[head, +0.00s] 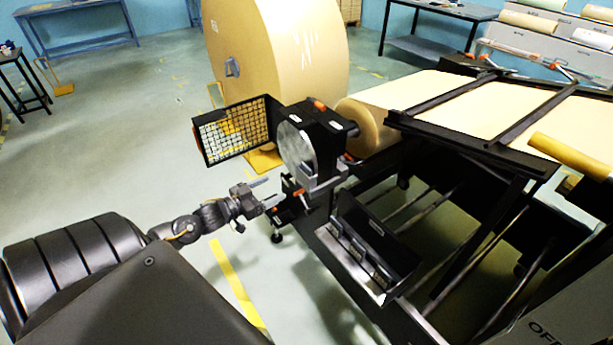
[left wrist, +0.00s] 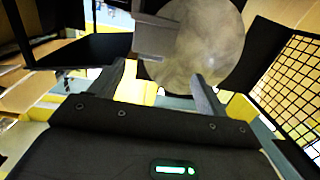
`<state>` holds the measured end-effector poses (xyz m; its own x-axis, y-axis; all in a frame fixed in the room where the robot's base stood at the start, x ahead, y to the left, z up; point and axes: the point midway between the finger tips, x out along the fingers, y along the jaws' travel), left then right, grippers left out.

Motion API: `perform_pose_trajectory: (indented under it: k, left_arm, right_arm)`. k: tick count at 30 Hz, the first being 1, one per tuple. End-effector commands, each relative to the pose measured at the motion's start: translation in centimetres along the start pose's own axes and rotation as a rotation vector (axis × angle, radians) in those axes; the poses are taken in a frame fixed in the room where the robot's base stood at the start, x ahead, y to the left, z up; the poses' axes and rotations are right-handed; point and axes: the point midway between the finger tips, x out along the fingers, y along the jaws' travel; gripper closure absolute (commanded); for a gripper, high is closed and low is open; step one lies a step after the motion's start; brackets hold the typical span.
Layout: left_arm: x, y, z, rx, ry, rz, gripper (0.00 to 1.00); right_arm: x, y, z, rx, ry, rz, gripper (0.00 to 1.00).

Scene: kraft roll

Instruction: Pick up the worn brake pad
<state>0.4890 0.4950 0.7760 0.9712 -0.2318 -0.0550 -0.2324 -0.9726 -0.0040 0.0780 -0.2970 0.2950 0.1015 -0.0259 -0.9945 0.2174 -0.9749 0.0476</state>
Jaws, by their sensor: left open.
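A round grey brake disc (head: 296,147) stands on the end of the roll shaft in the head view; it also shows in the left wrist view (left wrist: 215,50). A grey block (left wrist: 157,36) sits against the disc's edge there. I cannot tell whether it is the worn brake pad or part of the caliper. A grey caliper part (head: 327,178) shows below the disc in the head view. My left gripper (head: 270,192) is open and empty, just left of and below the disc; its fingers (left wrist: 162,76) are apart, short of the block. My right gripper is not in view.
A mesh guard (head: 230,130) swings out left of the disc. A black tray (head: 386,296) with several dark pieces hangs on the frame at lower right. The large kraft roll (head: 275,50) stands behind.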

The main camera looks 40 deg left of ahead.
Motion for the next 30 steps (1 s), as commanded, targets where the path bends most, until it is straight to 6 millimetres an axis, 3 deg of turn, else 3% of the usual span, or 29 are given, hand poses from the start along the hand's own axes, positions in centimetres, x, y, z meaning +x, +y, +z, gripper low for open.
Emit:
perform_pose_trajectory:
  k: [1,5,10,18,30]
  left_arm:
    - [0.3,0.4,-1.5,0.002,0.025,0.028,0.24]
    - [0.5,0.9,-3.3,-0.002,0.056,0.06,0.24]
    - [1.3,1.0,-3.5,-0.003,0.059,0.06,0.24]
    - [5.3,1.1,-3.6,-0.004,0.059,0.057,0.24]
    - [7.5,1.1,-3.6,-0.002,0.057,0.058,0.24]
  right_arm:
    - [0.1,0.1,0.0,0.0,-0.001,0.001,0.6]
    - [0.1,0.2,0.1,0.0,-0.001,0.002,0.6]
    - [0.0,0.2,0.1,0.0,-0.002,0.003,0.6]
    - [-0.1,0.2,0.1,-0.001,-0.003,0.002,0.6]
    - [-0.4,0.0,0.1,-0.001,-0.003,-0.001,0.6]
